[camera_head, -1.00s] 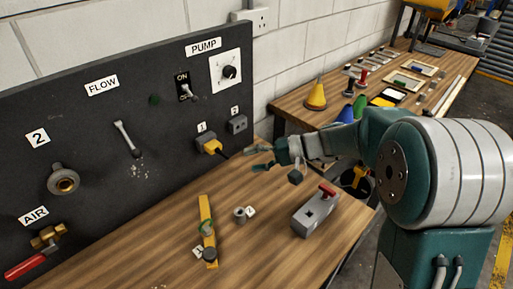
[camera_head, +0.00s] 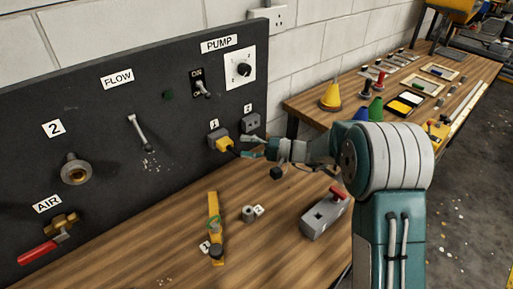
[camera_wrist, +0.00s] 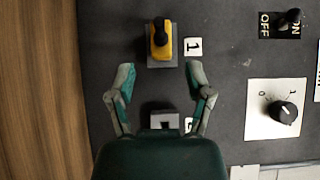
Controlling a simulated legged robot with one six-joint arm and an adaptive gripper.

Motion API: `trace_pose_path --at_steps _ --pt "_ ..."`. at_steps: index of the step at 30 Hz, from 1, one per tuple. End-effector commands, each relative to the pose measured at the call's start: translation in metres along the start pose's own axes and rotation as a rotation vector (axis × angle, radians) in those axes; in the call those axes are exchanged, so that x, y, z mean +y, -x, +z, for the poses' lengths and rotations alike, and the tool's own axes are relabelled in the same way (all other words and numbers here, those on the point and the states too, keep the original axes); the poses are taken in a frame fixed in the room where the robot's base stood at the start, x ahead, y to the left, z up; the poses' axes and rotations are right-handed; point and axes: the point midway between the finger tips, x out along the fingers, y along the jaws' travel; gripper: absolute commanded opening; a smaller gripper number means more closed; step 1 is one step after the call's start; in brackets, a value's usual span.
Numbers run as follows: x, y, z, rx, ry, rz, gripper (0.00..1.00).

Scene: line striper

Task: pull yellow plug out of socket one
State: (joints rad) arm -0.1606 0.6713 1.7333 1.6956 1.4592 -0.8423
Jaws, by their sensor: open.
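The yellow plug (camera_head: 223,144) sits in socket one (camera_head: 216,134), a grey box low on the dark panel beside a "1" label. My gripper (camera_head: 254,147) is open and empty, just right of the plug in the head view. In the wrist view its fingertips (camera_wrist: 161,76) are spread wide, and the plug lies beyond them, centred between their lines. I see no contact.
Empty socket two (camera_head: 250,122) is right of socket one; in the wrist view it (camera_wrist: 164,120) shows between my fingers. The pump knob (camera_head: 243,69) and ON switch (camera_head: 202,88) are above. A grey block with a red lever (camera_head: 323,217) stands on the wooden bench (camera_head: 150,250).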

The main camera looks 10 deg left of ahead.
Motion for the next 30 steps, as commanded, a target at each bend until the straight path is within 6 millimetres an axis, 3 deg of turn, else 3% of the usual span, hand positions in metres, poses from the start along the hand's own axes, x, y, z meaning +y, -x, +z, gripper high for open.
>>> trace_pose_path --at_steps 15,30 --pt "0.000 -0.047 0.000 -0.001 -0.001 0.000 0.66" --pt "0.000 -0.051 0.000 0.000 -0.001 0.000 0.66"
